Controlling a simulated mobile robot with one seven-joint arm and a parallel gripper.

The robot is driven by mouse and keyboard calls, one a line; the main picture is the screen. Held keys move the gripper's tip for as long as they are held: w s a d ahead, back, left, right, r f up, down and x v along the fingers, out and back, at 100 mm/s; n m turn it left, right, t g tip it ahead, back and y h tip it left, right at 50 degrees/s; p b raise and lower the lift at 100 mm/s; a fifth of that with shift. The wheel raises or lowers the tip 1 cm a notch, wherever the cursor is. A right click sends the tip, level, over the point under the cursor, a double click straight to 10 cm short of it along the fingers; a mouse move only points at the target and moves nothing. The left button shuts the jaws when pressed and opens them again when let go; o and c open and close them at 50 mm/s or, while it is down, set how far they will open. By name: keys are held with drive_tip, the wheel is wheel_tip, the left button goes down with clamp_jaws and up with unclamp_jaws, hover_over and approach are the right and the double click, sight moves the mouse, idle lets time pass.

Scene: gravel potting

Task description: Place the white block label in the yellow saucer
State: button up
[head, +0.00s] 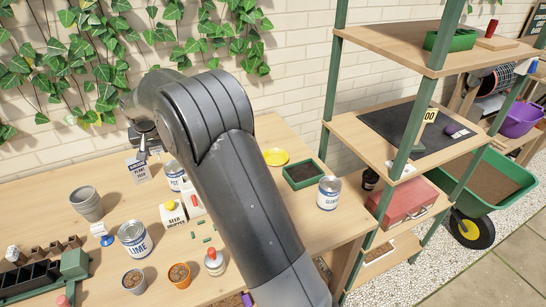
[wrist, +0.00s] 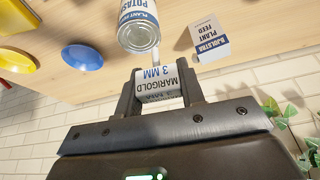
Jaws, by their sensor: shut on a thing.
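My gripper (wrist: 157,92) is shut on the white block label (wrist: 155,82), which reads "MARIGOLD 3 MM" in the wrist view. In the head view my gripper (head: 142,153) is at the back left of the bench, by the plant feed box; the block is too small to make out there. The yellow saucer (head: 276,157) lies on the bench to the right of my arm, and nothing shows in it. It also shows at the left edge of the wrist view (wrist: 15,61), apart from the block.
A potash can (wrist: 139,30) and a plant feed box (wrist: 209,42) stand near my gripper. A blue saucer (wrist: 82,57) lies between the can and the yellow saucer. A green tray (head: 304,174) and a can (head: 329,193) stand right of the yellow saucer.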

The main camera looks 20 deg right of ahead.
drive_tip(key=s+d+m+h, duration=0.15)
drive_tip(key=s+d, duration=0.25)
drive_tip(key=d, duration=2.1)
drive_tip(key=s+d+m, duration=0.2)
drive_tip(key=s+d, duration=0.1)
drive_tip(key=d, duration=2.1)
approach(275, 156)
drive_tip(key=shift+w+d+f, duration=0.2)
drive_tip(key=shift+w+d, duration=0.6)
drive_tip(key=shift+w, duration=0.1)
drive_tip(key=shift+w+a+f, duration=0.25)
drive_tip(key=shift+w+f, duration=0.1)
drive_tip(key=shift+f, duration=1.9)
drive_tip(key=shift+f, duration=0.15)
